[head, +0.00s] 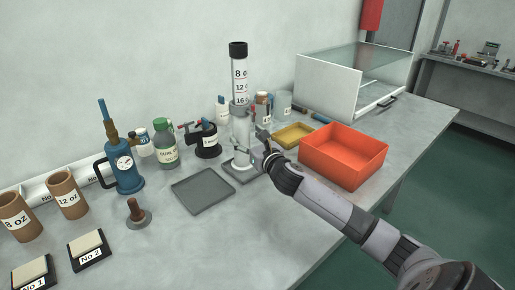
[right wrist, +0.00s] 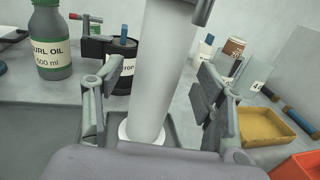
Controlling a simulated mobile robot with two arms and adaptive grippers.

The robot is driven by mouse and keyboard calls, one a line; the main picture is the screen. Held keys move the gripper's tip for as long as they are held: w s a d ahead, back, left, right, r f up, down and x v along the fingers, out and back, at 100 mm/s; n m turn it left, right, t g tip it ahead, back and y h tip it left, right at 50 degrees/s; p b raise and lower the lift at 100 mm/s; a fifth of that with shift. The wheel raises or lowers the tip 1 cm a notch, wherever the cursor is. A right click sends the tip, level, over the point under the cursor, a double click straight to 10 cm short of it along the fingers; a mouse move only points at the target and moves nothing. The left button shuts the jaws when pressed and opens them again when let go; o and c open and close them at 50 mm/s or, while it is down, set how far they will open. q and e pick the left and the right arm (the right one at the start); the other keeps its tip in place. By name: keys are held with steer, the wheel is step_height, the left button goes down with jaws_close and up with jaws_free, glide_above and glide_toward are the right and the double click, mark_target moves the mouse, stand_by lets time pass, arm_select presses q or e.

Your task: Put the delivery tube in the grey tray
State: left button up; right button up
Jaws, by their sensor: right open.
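A tall clear tube (head: 240,82) with a black cap and ounce marks, which looks like the delivery tube, stands upright at the back of the table. Below it, past a grey collar, is a white cylinder (head: 241,128) with a round white foot on a grey base. The flat grey tray (head: 203,191) lies empty to the left of it. My right gripper (head: 256,150) is open at the cylinder's lower part. In the right wrist view the white cylinder (right wrist: 163,70) stands between the open fingers (right wrist: 158,100), with no clear grip on it. My left gripper is not in view.
A black device (head: 206,140), a green oil bottle (head: 166,143) and a blue jug (head: 122,162) stand to the left. A yellow tray (head: 293,135) and an orange bin (head: 343,155) are to the right. The table's front middle is clear.

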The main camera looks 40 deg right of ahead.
steer(key=s, duration=0.7)
steer(key=shift+s+a+b, duration=0.35)
steer(key=shift+a, duration=0.1)
